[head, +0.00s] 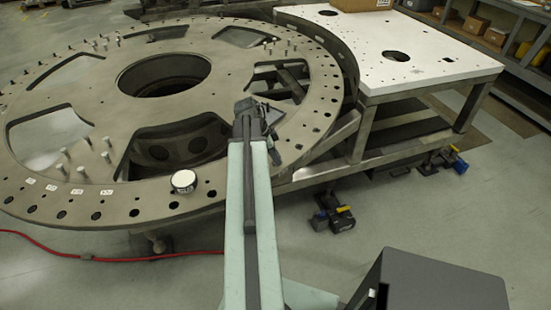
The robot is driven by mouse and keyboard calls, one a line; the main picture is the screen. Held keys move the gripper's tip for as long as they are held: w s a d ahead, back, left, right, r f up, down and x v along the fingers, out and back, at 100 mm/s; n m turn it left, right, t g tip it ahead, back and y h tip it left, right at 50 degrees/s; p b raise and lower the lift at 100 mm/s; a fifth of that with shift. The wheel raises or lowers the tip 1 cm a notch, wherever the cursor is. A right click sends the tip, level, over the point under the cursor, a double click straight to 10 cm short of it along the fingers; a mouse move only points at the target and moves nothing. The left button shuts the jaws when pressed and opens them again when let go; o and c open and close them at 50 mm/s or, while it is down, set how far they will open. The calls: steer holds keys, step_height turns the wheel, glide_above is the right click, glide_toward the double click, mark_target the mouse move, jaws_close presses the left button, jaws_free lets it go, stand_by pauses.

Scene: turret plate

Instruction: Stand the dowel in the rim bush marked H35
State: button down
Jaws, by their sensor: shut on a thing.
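The turret plate (215,190) is a large grey metal ring with cut-out windows and a round central opening. Dark round bushes (135,212) run along its rim. Small white labels (76,191) sit beside some at the near left; their text is too small to read, so I cannot tell which is H35. My gripper (262,122) is over the plate's near right part, by a window. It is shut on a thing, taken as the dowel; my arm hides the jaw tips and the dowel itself.
A white round piece with dark marking (184,181) is on the near rim. Several upright pins (62,153) stand on the plate's left. A white-topped table (420,60) adjoins at the right. A red cable (110,258) lies on the floor. Shelves (500,40) stand at the far right.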

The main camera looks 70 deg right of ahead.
steer(key=c, duration=1.3)
jaws_free()
steer(key=shift+c, duration=0.2)
steer(key=p+v, duration=0.7)
steer(key=shift+r, duration=0.4)
steer(key=shift+w+a, duration=0.1)
